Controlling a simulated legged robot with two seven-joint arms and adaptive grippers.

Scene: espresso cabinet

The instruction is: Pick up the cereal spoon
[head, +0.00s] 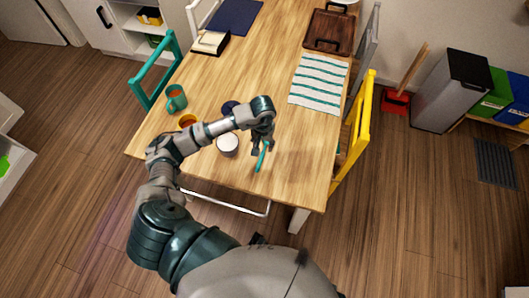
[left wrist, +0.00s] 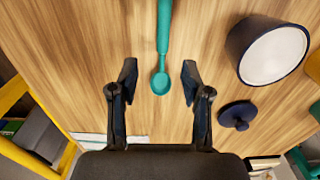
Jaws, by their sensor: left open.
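The teal cereal spoon (head: 262,160) lies on the wooden table (head: 285,185) near its front edge. In the left wrist view the spoon (left wrist: 162,45) has its bowl low and its handle running up out of the top of the picture. My left gripper (head: 262,147) points down over the spoon. In the left wrist view its open fingers (left wrist: 160,75) stand on either side of the spoon's bowl, with a gap on both sides. The fingers hide part of the spoon in the head view. My right gripper is not in view.
A dark blue pot with a white top (left wrist: 275,55) stands right beside the spoon in the left wrist view, with a dark blue lid (left wrist: 238,116) near it. A teal mug (head: 176,97), a striped cloth (head: 318,82) and a brown tray (head: 328,30) lie farther back.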

